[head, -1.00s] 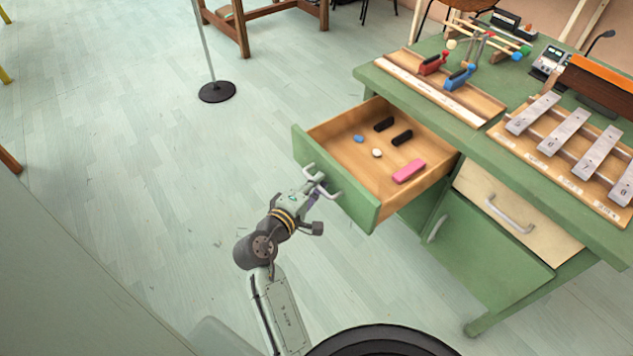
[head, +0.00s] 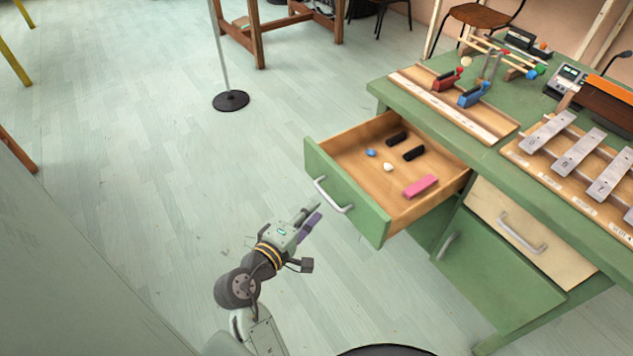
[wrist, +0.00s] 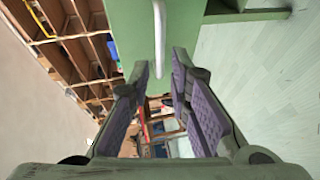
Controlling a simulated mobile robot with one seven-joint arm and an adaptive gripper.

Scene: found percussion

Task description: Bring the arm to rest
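My gripper (head: 312,214) is in front of the open green drawer, to the lower left of its handle and apart from it. In the wrist view my gripper (wrist: 160,78) has its two purple-padded fingers spread, with nothing between them. The drawer's silver handle (head: 333,196) is free; it also shows in the wrist view (wrist: 159,40), beyond the fingertips. The green drawer front (head: 365,216) stands pulled out from the desk. My arm is bent, low over the floor at the bottom of the head view.
The drawer holds two black blocks, a pink block (head: 420,187), a blue piece and a white piece. The green desk (head: 480,160) bears wooden trays and metal bars (head: 578,152). A stand base (head: 231,101) is on the floor. Floor left of my gripper is clear.

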